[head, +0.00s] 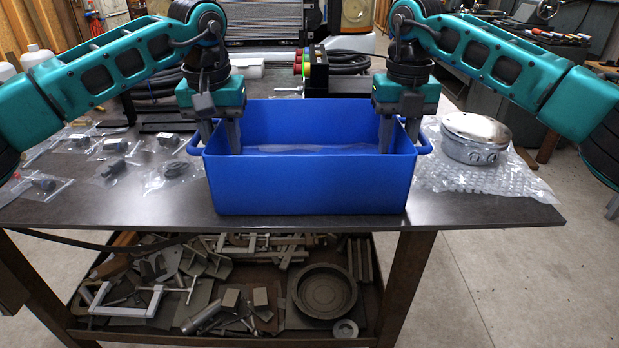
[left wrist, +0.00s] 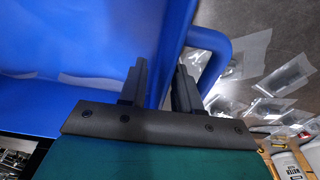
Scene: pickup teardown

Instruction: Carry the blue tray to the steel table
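The blue tray (head: 310,187) stands level on the dark-topped table in the head view, with a side handle at each end. My left gripper (head: 220,136) points down over the tray's left wall, one finger inside and one outside. The left wrist view shows its fingers (left wrist: 160,85) astride the wall, apart, with the handle (left wrist: 214,65) beyond the outer finger. My right gripper (head: 399,135) straddles the right wall in the same way, its fingers apart. Firm contact with the walls is not visible. I cannot identify a separate steel table.
The dark table (head: 480,209) carries bagged small parts (head: 110,170) at left and a round metal part (head: 474,138) on bubble wrap close to the tray's right. A black box with coloured buttons (head: 316,72) stands behind. The shelf below holds scrap metal. Floor is open at right.

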